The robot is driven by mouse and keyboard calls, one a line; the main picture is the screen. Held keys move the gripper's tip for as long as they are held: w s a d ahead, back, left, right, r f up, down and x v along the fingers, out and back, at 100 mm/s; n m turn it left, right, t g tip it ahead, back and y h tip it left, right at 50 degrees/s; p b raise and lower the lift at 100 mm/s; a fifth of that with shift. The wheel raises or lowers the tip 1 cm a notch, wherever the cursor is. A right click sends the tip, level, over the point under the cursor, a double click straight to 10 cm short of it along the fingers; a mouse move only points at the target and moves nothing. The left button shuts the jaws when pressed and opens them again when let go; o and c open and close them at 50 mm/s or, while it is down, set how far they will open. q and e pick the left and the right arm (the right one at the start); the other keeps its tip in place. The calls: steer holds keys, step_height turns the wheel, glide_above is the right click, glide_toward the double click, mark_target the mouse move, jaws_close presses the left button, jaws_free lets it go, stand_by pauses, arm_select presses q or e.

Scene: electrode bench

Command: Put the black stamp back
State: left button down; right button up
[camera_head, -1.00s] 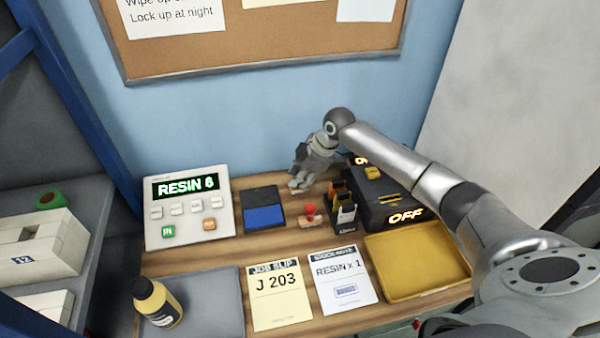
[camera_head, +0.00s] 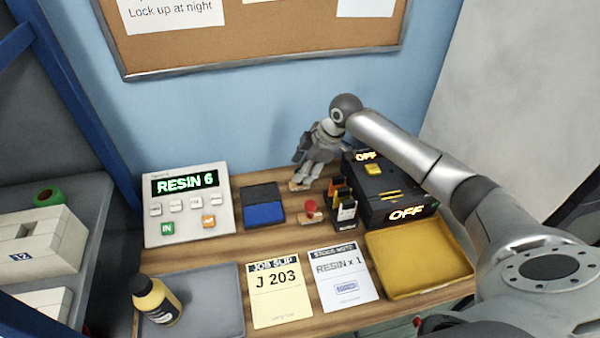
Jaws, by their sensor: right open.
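My right gripper (camera_head: 302,181) is open and points down over the back of the bench, behind the red-knobbed stamp (camera_head: 311,208). A small tan piece (camera_head: 297,187) shows at its fingertips; it may be the base of another stamp. I cannot make out a black stamp knob; the gripper may hide it. The red-knobbed stamp stands on the bench apart from the gripper. An ink pad (camera_head: 264,213) with a blue surface and dark lid lies open to the left of both. My left gripper is not in view.
A holder with coloured cards (camera_head: 344,214) and a black device (camera_head: 385,191) reading OFF stand to the right. A yellow tray (camera_head: 420,257), two paper slips (camera_head: 279,290), a grey tray (camera_head: 215,302) and a bottle (camera_head: 156,300) fill the front. The RESIN 6 panel (camera_head: 188,206) stands left.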

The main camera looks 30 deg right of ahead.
steer(key=b+v, duration=0.1)
steer(key=v, duration=0.8)
steer(key=shift+d, duration=0.1)
